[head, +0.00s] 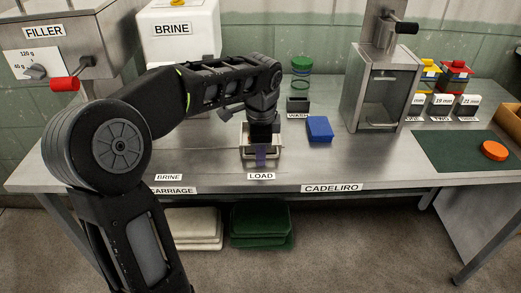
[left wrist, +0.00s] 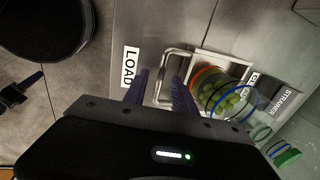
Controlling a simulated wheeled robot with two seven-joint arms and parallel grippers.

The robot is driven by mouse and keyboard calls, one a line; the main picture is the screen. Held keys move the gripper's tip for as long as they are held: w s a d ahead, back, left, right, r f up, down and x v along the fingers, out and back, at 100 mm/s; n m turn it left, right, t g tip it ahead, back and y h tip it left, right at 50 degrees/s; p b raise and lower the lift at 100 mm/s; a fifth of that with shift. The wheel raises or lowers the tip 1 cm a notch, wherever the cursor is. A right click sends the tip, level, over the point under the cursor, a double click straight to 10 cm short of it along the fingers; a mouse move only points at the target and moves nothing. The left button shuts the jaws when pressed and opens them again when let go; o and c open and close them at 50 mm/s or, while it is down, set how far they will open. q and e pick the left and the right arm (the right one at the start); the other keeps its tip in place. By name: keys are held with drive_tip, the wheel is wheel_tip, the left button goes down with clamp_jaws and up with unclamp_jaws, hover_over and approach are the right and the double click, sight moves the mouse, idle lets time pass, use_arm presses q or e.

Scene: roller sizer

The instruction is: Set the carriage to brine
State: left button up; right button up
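The metal carriage (head: 246,136) stands at the LOAD label (head: 261,176) on the steel table, with its handle towards the front. In the left wrist view, its looped wire handle (left wrist: 166,52) lies between the two fingers of my left gripper (left wrist: 160,92), which are apart on either side of it. My left gripper (head: 261,158) hides much of the carriage in the head view. A clear jar with green olives (left wrist: 228,100) and an orange ring is at the carriage. The BRINE label (head: 168,177) is on the table edge left of LOAD. A dark part at the wrist view's left edge may be my right gripper.
The white BRINE unit (head: 178,22) and the FILLER (head: 50,55) with a red handle stand at the back left. A blue block (head: 319,129) lies right of the carriage. A steel press cabinet (head: 383,90) stands farther right, then a green mat (head: 455,150) with an orange disc.

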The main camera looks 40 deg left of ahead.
use_arm(q)
clamp_jaws()
idle(1.3)
